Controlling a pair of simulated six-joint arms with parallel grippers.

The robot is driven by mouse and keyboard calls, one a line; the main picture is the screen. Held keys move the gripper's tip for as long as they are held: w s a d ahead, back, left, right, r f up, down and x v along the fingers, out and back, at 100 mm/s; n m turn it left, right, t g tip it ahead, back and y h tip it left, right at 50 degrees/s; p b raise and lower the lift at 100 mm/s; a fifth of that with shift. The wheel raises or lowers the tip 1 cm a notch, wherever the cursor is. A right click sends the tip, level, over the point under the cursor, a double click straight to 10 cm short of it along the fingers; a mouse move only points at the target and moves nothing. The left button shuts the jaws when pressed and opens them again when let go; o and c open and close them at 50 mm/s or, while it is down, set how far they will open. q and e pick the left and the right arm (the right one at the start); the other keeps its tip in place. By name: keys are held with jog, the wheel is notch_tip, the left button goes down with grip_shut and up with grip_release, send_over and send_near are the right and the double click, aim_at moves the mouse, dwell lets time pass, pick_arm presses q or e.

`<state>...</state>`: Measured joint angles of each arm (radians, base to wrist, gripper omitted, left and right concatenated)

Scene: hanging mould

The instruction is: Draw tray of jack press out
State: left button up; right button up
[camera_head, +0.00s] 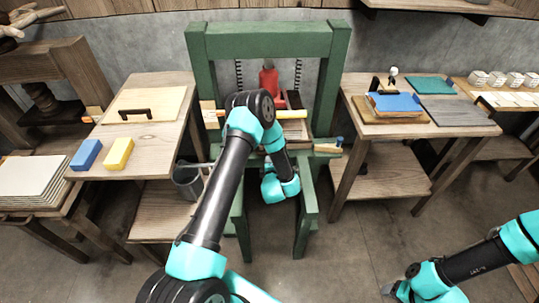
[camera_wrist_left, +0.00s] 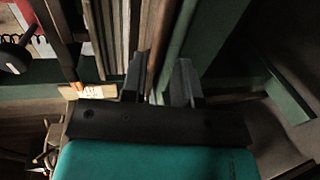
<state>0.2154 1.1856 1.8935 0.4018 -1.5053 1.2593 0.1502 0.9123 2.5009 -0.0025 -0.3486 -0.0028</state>
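The green jack press (camera_head: 200,75) stands in the middle of the head view, with a red jack (camera_head: 268,80) under its top beam. A wooden tray (camera_head: 322,147) appears low in the press, mostly hidden by my left arm. My left gripper's fingers are hidden in the head view. In the left wrist view my left gripper (camera_wrist_left: 162,80) has its fingers apart, with a brown wooden edge (camera_wrist_left: 160,40), seemingly the tray's, between them and nearer the left finger. A gap shows beside the right finger. My right gripper (camera_head: 392,289) is low at the right; its fingers are unclear.
A left table (camera_head: 165,145) holds a board with a handle, a blue block (camera_head: 86,154) and a yellow block (camera_head: 117,153). A right table (camera_head: 360,105) holds boards and blue sheets. A dark bucket (camera_head: 188,180) stands left of the press. The floor in front is mostly clear.

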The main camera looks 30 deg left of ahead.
pick_arm(q)
jog(key=x, duration=0.6)
jog(key=shift+w+a+f, duration=0.1)
jog(key=shift+w+a, duration=0.1)
jog(key=shift+w, duration=0.05)
jog(key=shift+c, duration=0.3)
grip_shut()
